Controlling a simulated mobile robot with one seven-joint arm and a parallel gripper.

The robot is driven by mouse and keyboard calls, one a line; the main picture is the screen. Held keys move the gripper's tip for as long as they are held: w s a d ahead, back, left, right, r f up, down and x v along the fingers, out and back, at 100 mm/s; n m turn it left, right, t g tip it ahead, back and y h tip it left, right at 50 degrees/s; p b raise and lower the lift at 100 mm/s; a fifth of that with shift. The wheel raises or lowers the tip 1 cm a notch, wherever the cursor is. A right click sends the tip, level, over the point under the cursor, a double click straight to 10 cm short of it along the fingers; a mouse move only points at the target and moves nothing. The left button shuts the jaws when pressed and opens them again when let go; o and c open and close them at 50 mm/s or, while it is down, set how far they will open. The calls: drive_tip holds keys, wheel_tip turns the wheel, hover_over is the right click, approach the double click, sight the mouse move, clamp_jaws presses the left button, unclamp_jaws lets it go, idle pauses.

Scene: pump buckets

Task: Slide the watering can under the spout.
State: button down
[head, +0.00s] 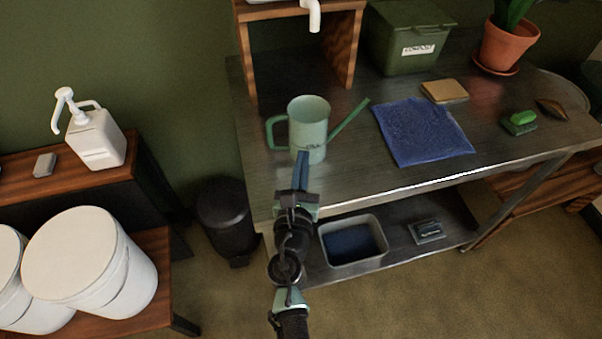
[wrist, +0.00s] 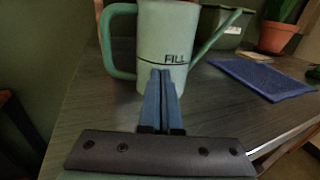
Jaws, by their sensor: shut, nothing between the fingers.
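The pale green watering can (head: 309,122) stands upright on the metal table, its handle to the left and its long thin pouring tube to the right. In the wrist view the can (wrist: 165,38) shows a dark line marked "FILL". A white spout (head: 313,14) hangs from a wooden stand (head: 352,45) behind the can, partly cut off by the top of the frame. My gripper (head: 302,155) is shut and empty, its blue fingers at the can's near side. In the wrist view the fingertips (wrist: 161,73) overlap the can's lower front; I cannot tell whether they touch it.
A blue cloth (head: 424,132) lies right of the can. A sponge (head: 444,91), a green brush (head: 519,122), a green bin (head: 410,40) and a potted plant (head: 505,45) are further right and back. The metal table (head: 265,182) is bare left of the can and between it and the stand.

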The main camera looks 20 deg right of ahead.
sight(307, 115)
drive_tip(key=b+x, duration=0.3)
drive_tip(key=x, duration=0.7)
drive_tip(key=shift+w+d+f+b, duration=0.1)
drive_tip(key=shift+f+b, duration=0.05)
drive_tip(key=shift+b, duration=0.15)
drive_tip(key=shift+w+d, duration=0.25)
drive_tip(key=shift+w, duration=0.4)
drive_tip(key=shift+s+a, duration=0.1)
drive_tip(key=shift+s, duration=0.05)
